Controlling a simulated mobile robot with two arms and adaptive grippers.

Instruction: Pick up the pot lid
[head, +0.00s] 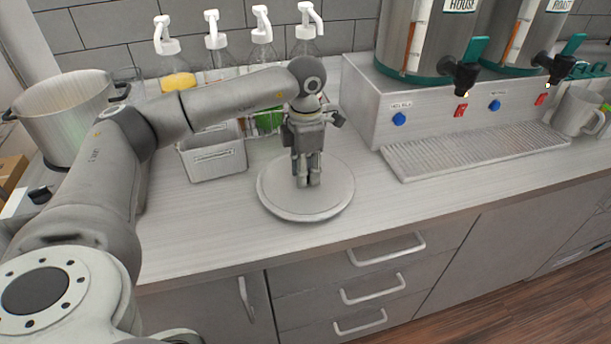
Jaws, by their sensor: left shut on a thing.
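The pot lid (325,196) is a round, flat, grey disc at the front of the counter, left of the coffee machine. My left gripper (307,182) is over the middle of the lid, pointing down, and is shut on it. The gripper's fingers hide the part of the lid they hold. I cannot tell whether the lid touches the counter or hangs just above it. My right gripper does not show.
A large open pot (68,122) stands at the far left. A grey bin (214,164) and several pump bottles are behind the lid. A coffee machine (388,108) with a drip tray (470,152) and a mug (575,112) stand to the right. Counter between lid and drip tray is clear.

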